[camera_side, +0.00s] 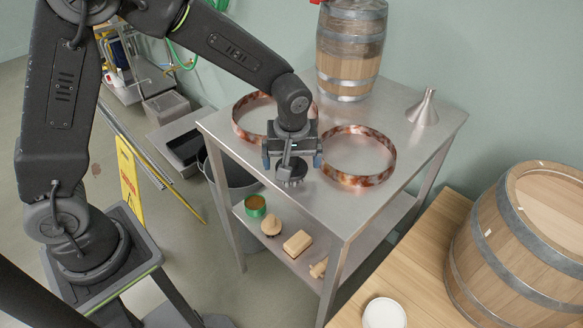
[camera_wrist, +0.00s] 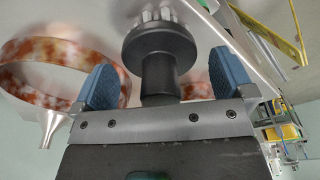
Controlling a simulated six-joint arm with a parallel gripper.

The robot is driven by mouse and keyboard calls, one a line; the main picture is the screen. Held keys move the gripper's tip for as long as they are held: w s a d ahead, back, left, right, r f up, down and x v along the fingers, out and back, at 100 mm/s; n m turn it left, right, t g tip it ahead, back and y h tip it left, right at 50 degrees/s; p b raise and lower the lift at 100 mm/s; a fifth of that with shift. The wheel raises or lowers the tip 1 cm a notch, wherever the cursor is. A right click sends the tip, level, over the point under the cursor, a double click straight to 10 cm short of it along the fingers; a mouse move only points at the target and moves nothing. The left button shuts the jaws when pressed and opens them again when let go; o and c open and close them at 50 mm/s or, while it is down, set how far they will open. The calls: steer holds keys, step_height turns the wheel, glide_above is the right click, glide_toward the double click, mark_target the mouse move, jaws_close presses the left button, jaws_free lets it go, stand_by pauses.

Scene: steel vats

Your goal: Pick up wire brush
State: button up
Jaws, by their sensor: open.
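The wire brush is dark grey, with a round head and a short thick handle. In the side view the wire brush (camera_side: 291,174) is at the front part of the steel table's top, bristles down. In the wrist view the brush (camera_wrist: 158,45) shows its round head, pale bristle tufts and handle. My gripper (camera_side: 291,160) is over it, pointing down. In the wrist view my gripper (camera_wrist: 163,66) has its blue fingers apart, one on each side of the handle, with a gap on both sides. The handle's end is hidden behind the gripper body.
Two rusty hoops (camera_side: 359,156) (camera_side: 248,118) stand close on either side of my gripper on the steel table (camera_side: 310,205). A metal funnel (camera_side: 424,108) and a small barrel (camera_side: 350,50) are farther back. The lower shelf holds a green tin (camera_side: 255,206) and a wooden-backed brush (camera_side: 297,244).

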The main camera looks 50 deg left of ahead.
steer(key=shift+f, duration=0.3)
steer(key=shift+c, duration=0.4)
steer(key=c, duration=1)
steer(key=shift+r, duration=0.15)
steer(key=shift+r, duration=0.65)
step_height(320, 180, up, 3)
steer(key=shift+f, duration=0.1)
steer(key=s+a+r, duration=0.1)
steer(key=a+r, duration=0.1)
steer(key=a, duration=0.1)
steer(key=s+a+r, duration=0.1)
steer(key=a+r, duration=0.1)
steer(key=a, duration=0.2)
steer(key=s+a+r, duration=0.1)
steer(key=a+r, duration=0.1)
steer(key=a, duration=0.2)
steer(key=shift+s+a+r, duration=0.15)
steer(key=shift+r, duration=0.25)
